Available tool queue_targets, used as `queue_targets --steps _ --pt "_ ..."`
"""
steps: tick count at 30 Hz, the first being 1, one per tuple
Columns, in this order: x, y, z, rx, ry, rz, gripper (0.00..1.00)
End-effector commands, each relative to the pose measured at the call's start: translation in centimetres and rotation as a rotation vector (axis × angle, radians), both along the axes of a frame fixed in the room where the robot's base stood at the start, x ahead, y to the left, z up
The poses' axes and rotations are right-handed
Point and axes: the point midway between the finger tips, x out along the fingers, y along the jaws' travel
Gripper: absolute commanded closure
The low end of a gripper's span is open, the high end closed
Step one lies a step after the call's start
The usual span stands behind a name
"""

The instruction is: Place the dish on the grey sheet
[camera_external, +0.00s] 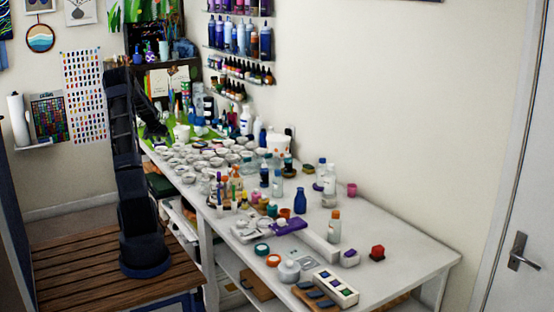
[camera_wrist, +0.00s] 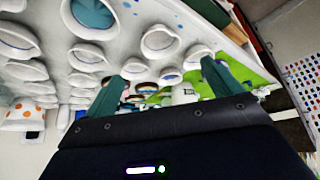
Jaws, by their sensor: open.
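Several white round dishes (camera_external: 200,157) crowd the far half of the white table; I cannot tell which one the task means. In the wrist view they fill the upper left, among them a white dish (camera_wrist: 160,44) and one with teal inside (camera_wrist: 93,16). My gripper (camera_wrist: 169,82) is open, its two dark green fingers apart, with no dish clearly held between them. In the external view my gripper (camera_external: 154,128) is low over the table's far left end, beside the dishes. I cannot pick out a grey sheet with certainty.
A green sheet (camera_wrist: 255,72) lies near the fingers. Bottles, including a blue bottle (camera_external: 300,201), and an orange-dotted white cup (camera_external: 277,143) stand around the dishes. A purple item (camera_external: 290,226) and a paint box (camera_external: 335,287) lie nearer. The right of the table has bare room.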

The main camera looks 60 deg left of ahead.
Motion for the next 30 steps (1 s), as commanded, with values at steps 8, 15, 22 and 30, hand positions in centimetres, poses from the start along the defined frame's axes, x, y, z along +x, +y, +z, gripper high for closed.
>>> queue_targets --steps 8,15,22,30 --pt "1.4 -1.4 1.0 0.001 0.006 -0.019 0.09" --pt "8.5 -11.2 6.6 0.004 0.044 -0.126 0.09" --pt "13.5 -23.1 12.0 0.008 0.083 -0.232 0.09" --pt "15.6 -37.2 17.1 0.015 0.115 -0.342 0.09"
